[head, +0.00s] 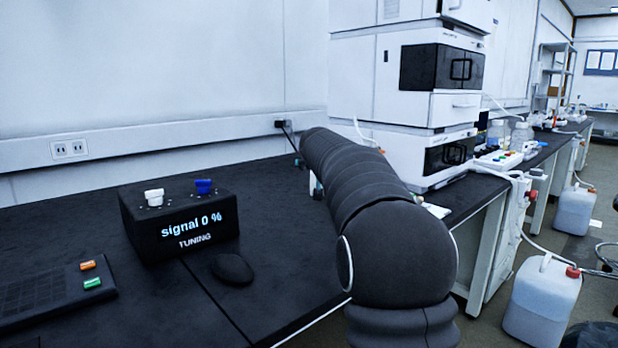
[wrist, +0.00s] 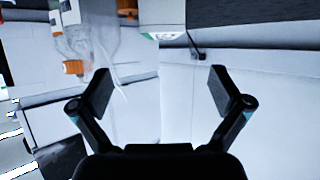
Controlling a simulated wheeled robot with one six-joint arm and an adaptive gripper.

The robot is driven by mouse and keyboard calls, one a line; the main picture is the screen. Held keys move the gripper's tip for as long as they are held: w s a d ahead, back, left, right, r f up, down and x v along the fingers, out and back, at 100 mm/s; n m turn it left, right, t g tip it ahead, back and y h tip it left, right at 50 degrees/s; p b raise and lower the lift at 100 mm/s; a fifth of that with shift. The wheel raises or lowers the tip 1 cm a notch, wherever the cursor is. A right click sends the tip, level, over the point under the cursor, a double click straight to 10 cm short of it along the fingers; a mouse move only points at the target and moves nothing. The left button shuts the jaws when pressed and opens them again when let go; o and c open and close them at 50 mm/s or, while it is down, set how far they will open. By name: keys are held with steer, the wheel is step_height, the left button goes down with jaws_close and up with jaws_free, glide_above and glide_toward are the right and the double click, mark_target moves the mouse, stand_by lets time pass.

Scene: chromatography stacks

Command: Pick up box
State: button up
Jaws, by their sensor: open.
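A black box (head: 180,222) sits on the dark bench at the left of the head view. Its front reads "signal 0 %" and "TUNING", and a white knob and a blue knob are on its top. I cannot tell whether this is the task's box. My gripper (wrist: 158,90) is open and empty in the wrist view, with pale wall and equipment panels beyond its fingers. In the head view my arm reaches toward the back wall, right of the black box, and hides most of my gripper. The black box does not show in the wrist view.
A black mouse (head: 232,268) lies in front of the box. A dark panel (head: 50,292) with orange and green buttons is at the lower left. White stacked instruments (head: 374,84) stand right of my arm. Orange-capped bottles (wrist: 72,67) show in the wrist view.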

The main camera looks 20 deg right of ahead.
steer(key=x, duration=0.3)
steer(key=r+p+x, duration=0.1)
steer(key=x, duration=0.3)
steer(key=w+r+p+x, duration=0.1)
steer(key=x, duration=0.3)
steer(key=shift+d+f, duration=0.1)
steer(key=shift+h, duration=0.3)
steer(key=shift+p+x, duration=1.1)
steer(key=shift+x, duration=2.2)
steer(key=c, duration=1.4)
